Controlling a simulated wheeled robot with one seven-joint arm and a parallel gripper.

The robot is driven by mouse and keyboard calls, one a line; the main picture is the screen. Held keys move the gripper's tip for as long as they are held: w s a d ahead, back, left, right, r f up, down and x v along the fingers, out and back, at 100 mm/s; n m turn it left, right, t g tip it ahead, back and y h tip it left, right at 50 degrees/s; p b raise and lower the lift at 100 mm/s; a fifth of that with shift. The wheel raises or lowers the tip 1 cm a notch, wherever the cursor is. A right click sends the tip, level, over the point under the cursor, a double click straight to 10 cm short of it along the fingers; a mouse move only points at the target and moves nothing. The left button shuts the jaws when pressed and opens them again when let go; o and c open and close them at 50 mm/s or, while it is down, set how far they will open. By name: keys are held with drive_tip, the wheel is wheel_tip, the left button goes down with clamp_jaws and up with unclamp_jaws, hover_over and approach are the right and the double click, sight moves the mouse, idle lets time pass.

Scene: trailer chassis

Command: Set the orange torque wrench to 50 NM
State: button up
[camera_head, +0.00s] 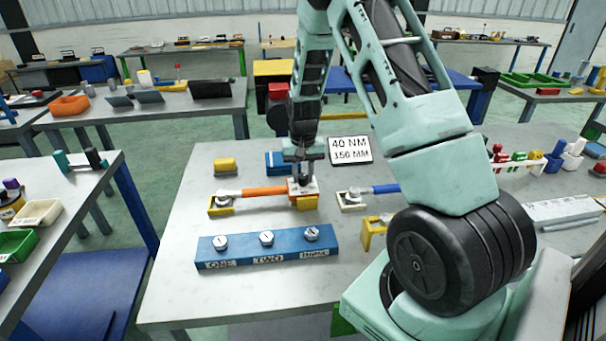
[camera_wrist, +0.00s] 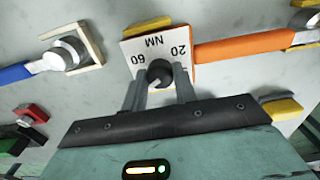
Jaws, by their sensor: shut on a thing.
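My gripper (camera_head: 302,178) is above this plate, pointing down. In the wrist view my gripper (camera_wrist: 160,80) is shut on the dark round dial knob (camera_wrist: 159,70), one finger on each side. The fingers hide part of the scale, and I cannot read the knob's setting.
A blue-handled wrench (camera_head: 380,189) lies to the right. Yellow (camera_head: 225,164) and blue (camera_head: 276,161) blocks are behind. The left table side is clear.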

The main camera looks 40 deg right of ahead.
sight(303, 176)
idle(0.3)
drive_tip(key=o, duration=1)
wheel_tip(303, 176, up, 18)
drive_tip(key=b, duration=0.2)
drive_tip(key=shift+f+b, duration=0.25)
drive_tip(key=shift+b, duration=0.15)
